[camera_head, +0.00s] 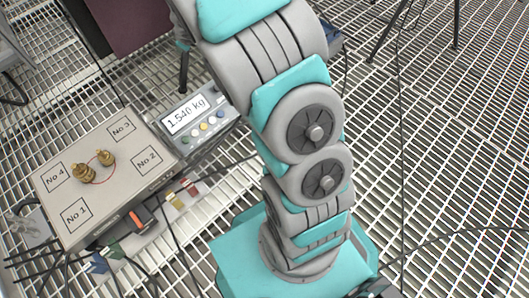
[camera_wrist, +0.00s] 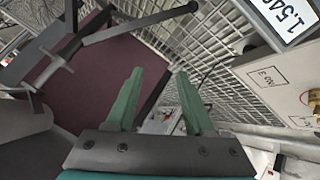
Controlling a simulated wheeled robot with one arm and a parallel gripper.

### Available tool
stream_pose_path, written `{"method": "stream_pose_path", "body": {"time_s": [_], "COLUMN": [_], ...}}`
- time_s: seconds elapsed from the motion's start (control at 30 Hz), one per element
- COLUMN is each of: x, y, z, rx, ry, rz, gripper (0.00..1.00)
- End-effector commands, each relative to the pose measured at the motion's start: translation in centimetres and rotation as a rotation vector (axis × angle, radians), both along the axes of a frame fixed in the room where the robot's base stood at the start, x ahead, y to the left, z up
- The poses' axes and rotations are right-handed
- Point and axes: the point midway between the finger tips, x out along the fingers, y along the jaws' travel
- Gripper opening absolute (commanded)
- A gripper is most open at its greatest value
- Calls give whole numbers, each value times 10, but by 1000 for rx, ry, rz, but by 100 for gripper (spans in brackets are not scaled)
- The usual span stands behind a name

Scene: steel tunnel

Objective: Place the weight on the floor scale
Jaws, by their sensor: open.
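The floor scale (camera_head: 118,205) is a grey box at the left of the head view, its top marked No 1 to No 4. Its display (camera_head: 186,113) reads 1.540 kg. Two brass weights stand upright on its top: a larger one (camera_head: 83,173) and a smaller one (camera_head: 106,158), by a thin red circle. In the wrist view the scale (camera_wrist: 285,78) is at the right, with a brass weight (camera_wrist: 314,97) cut by the edge. My gripper (camera_wrist: 160,73) is open and empty, with two green fingers, away from the weights. It is out of the head view.
A dark maroon panel (camera_wrist: 112,75) lies beyond the fingers, with a black stand (camera_wrist: 70,45) at the upper left. Cables and small connectors (camera_head: 140,216) lie along the scale's front edge. The grating floor (camera_head: 450,180) is mostly clear at the right, apart from a few cables.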

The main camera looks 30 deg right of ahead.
Motion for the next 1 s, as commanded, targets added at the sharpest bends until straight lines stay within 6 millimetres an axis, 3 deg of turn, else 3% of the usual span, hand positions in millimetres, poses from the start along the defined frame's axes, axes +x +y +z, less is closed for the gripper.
{"method": "stream_pose_path", "body": {"time_s": [0.03,0.2,0.27,0.43,0.57,0.8,0.9,1.0], "x": [-13,-77,-104,-194,-267,-407,-455,-490], "y": [-16,-63,-74,-89,-82,-38,-17,0], "z": [18,53,64,80,86,89,90,92], "rx": [-17,-51,-51,-25,19,125,163,191], "ry": [7,94,129,270,397,676,781,861], "rz": [-64,-291,-362,-539,-638,-728,-728,-720], "gripper": [53,53,53,53,53,53,53,53]}}
